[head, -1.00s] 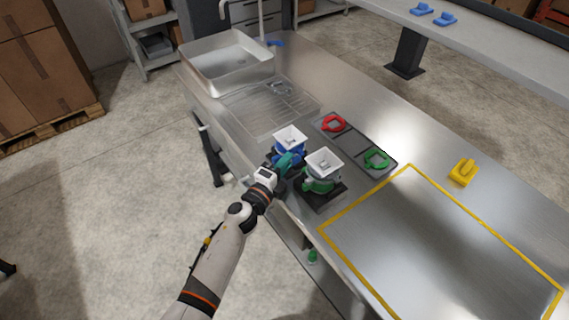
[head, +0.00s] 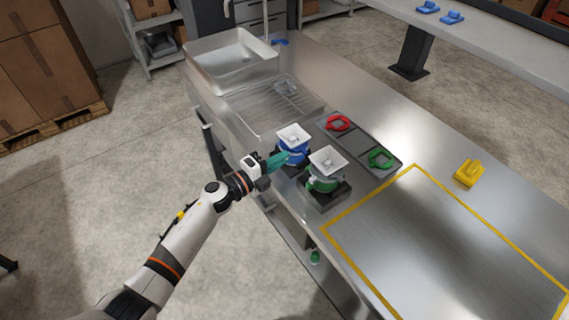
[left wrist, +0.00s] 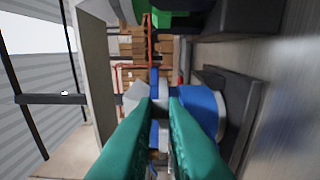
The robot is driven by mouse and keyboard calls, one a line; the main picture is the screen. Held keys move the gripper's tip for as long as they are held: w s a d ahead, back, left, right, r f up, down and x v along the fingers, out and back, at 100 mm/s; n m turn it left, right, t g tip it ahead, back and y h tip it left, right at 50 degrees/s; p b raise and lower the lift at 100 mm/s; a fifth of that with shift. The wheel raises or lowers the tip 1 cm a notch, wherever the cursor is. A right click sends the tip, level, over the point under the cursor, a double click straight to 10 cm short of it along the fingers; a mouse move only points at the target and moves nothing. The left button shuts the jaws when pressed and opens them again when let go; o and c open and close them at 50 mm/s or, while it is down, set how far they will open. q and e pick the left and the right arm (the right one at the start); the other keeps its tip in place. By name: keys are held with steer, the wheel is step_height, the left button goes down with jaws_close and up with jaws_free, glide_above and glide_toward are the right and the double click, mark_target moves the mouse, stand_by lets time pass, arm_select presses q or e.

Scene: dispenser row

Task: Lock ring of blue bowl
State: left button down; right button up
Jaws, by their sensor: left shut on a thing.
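The blue bowl (head: 297,156) sits upright on a dark base near the counter's front edge, with a white square hopper (head: 293,136) on top. My left gripper (head: 283,160) reaches it from the left with teal fingers. The fingers are shut on a narrow blue part, which looks like the tab of the blue lock ring (left wrist: 155,132), beside the blue bowl's body (left wrist: 205,110) in the left wrist view. The fingers hide much of the ring, so I cannot tell its exact angle. My right gripper is not in view.
A green bowl (head: 323,183) with a white hopper stands close on the right. Behind lies a grey tray (head: 350,143) with a red ring (head: 338,122) and a green ring (head: 380,158). A sink (head: 228,62) is at back left. The yellow-outlined area (head: 440,255) is empty.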

arm_select(q)
steer(key=m+g+h+b, duration=0.1)
steer(key=b, duration=0.1)
steer(key=w+a+m+g+h+b, duration=0.1)
steer(key=g+b, duration=0.1)
steer(key=a+m+g+h+b, duration=0.1)
steer(key=g+b, duration=0.1)
steer(key=b, duration=0.1)
steer(key=shift+w+f+m, duration=0.35)
steer(key=shift+w+m, duration=0.05)
steer(key=shift+w+a+r+m+g+b, duration=0.1)
steer(key=shift+m+g+b, duration=0.2)
steer(key=shift+g+b, duration=0.25)
steer(key=shift+r+g+h, duration=0.15)
steer(key=shift+g+h, duration=0.1)
steer(key=shift+h, duration=0.05)
steer(key=c, duration=1.7)
jaws_free()
steer(key=shift+c, duration=0.2)
